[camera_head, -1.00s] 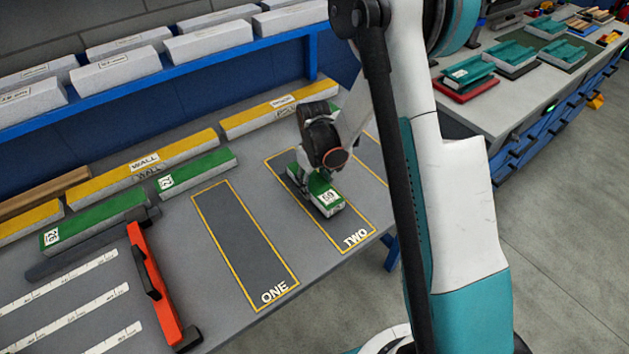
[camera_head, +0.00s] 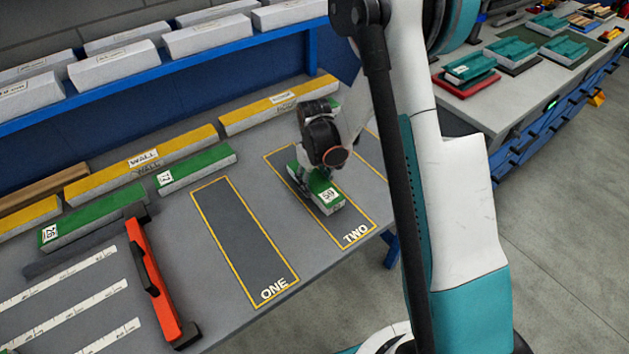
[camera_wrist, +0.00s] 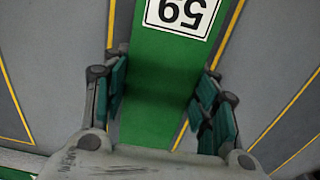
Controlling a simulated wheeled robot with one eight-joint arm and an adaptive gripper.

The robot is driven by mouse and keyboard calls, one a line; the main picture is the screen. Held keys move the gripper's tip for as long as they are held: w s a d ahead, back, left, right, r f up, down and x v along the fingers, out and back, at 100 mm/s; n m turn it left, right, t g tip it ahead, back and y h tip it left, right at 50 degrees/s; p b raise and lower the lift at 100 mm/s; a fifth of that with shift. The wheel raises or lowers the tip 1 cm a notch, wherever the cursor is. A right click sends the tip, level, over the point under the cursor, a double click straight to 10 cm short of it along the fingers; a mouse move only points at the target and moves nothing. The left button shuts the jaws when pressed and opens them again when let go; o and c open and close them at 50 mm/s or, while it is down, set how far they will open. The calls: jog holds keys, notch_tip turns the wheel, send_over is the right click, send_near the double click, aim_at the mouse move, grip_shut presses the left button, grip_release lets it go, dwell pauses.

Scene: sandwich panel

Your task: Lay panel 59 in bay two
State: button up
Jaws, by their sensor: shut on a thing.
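Panel 59 (camera_head: 328,196) is a green-topped bar with a white label, inside the yellow outline of bay two (camera_head: 358,222) in the head view. Its near end with the label shows; my gripper hides its middle. I cannot tell whether it touches the bench or hangs just above. My gripper (camera_head: 312,182) is shut on panel 59 from above. In the wrist view the fingers (camera_wrist: 163,105) stand on both sides of the green panel (camera_wrist: 152,120), with the 59 label at the top. The panel runs roughly along the bay's length there.
Bay one (camera_head: 243,240) is empty to the left. Two other green panels (camera_head: 195,168) (camera_head: 95,220) lie before the yellow wall bars (camera_head: 145,165). An orange-red tool (camera_head: 158,285) lies at the left. A blue shelf with white blocks (camera_head: 208,36) runs behind.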

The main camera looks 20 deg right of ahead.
aim_at(314, 180)
jog(key=o, duration=1.2)
jog(key=shift+c, duration=0.2)
notch_tip(314, 180, up, 12)
jog(key=s+r+m+t, duration=0.2)
jog(key=s+r+t, duration=0.1)
jog(key=s+r, duration=0.95)
jog(key=s+r+m+t, duration=0.1)
jog(key=s+r+t, duration=0.3)
jog(key=s, duration=0.6)
jog(key=shift+s+r+m, duration=0.2)
jog(key=shift+s+m, duration=0.05)
jog(key=shift+m, duration=0.05)
